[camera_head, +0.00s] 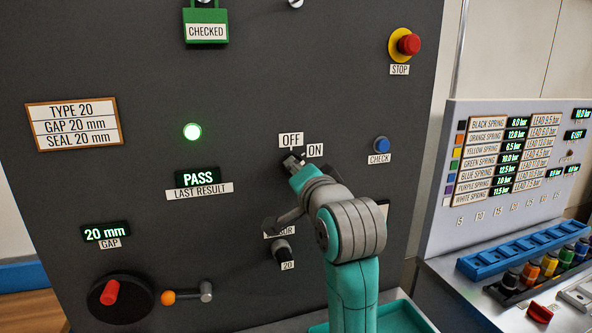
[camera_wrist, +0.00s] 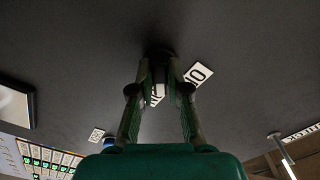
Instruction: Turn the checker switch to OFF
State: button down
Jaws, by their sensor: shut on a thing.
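The checker switch (camera_head: 286,158) is a small dark knob on the dark panel, just under its white OFF label (camera_head: 291,140), with the ON label (camera_head: 315,150) to its right. My gripper (camera_head: 296,163) reaches up to the knob from below right and is shut on it, covering most of it. In the wrist view the knob (camera_wrist: 159,52) sits between my fingertips (camera_wrist: 159,82). One label (camera_wrist: 198,74) shows upside down beside them and another is partly hidden behind the fingers. I cannot tell which label the knob points to.
A lit green lamp (camera_head: 192,131) and a PASS display (camera_head: 198,176) are to the left. A blue CHECK button (camera_head: 381,144) and a red STOP button (camera_head: 408,44) are to the right. Another dark knob (camera_head: 283,252) lies below, beside my arm.

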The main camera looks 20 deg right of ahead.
jog(key=n, duration=1)
jog(key=shift+d+f+n, duration=0.1)
jog(key=shift+d+n, duration=0.05)
jog(key=shift+n, duration=0.15)
dwell(0.4)
jog(key=c, duration=1.1)
grip_release()
jog(key=shift+c, duration=0.2)
jog(key=s, duration=0.7)
jog(key=shift+s, duration=0.25)
